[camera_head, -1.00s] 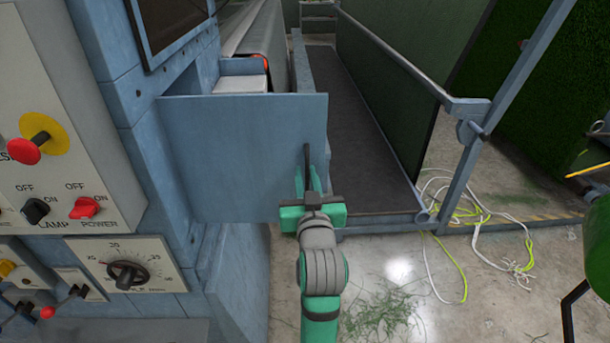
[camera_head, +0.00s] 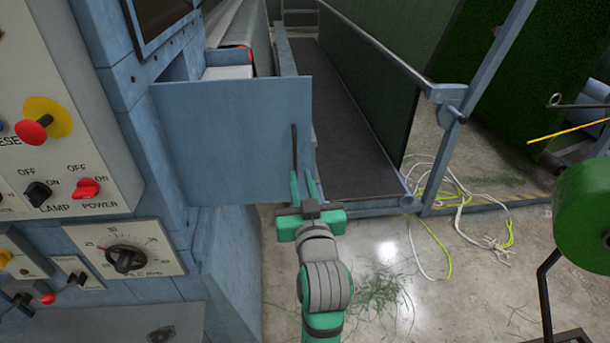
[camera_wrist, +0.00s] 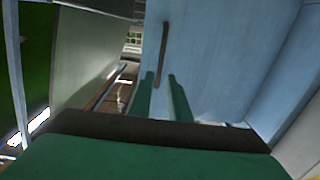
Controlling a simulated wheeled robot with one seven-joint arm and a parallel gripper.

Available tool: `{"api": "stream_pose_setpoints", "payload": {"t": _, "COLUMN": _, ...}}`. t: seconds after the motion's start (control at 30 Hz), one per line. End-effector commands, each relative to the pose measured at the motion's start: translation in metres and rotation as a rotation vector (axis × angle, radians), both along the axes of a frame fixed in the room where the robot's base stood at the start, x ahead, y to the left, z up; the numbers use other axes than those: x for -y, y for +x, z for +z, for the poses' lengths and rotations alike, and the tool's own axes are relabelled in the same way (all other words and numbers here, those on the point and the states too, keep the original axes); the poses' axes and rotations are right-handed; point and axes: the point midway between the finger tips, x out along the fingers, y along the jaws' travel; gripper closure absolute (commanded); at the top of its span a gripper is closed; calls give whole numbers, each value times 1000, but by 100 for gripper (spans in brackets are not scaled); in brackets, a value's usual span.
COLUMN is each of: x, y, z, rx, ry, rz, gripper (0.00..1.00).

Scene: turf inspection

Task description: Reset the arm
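My gripper (camera_head: 302,178) is in front of a blue panel (camera_head: 225,140) that stands out from the machine. Its two green fingers are apart, with a visible gap between them in the wrist view (camera_wrist: 162,80). A dark upright handle (camera_head: 295,148) on the panel rises just beyond the fingertips. It also shows in the wrist view (camera_wrist: 164,48), in line with the gap. I cannot tell whether the fingers touch it. Nothing else shows between the fingers.
A control panel with a red button (camera_head: 32,130), switches and a dial (camera_head: 125,260) is at the left. A dark walkway (camera_head: 355,145) and railing lie beyond. Loose cables (camera_head: 455,205) and grass clippings (camera_head: 380,290) lie on the floor. A green drum (camera_head: 585,215) stands at the right.

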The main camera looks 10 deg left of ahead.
Motion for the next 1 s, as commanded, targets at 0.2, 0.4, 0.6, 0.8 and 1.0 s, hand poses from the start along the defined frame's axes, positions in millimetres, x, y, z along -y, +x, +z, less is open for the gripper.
{"api": "stream_pose_setpoints", "payload": {"t": 0.2, "x": 2, "y": -1, "z": -5, "rx": -4, "ry": 2, "rz": -4, "gripper": 83}}
{"api": "stream_pose_setpoints", "payload": {"t": 0.4, "x": 12, "y": -13, "z": -50, "rx": -33, "ry": 22, "rz": -37, "gripper": 83}}
{"api": "stream_pose_setpoints", "payload": {"t": 0.6, "x": 29, "y": -40, "z": -113, "rx": -66, "ry": 47, "rz": -93, "gripper": 83}}
{"api": "stream_pose_setpoints", "payload": {"t": 0.8, "x": 45, "y": -77, "z": -168, "rx": -94, "ry": 57, "rz": -147, "gripper": 83}}
{"api": "stream_pose_setpoints", "payload": {"t": 1.0, "x": 59, "y": -123, "z": -216, "rx": -123, "ry": 59, "rz": -195, "gripper": 83}}
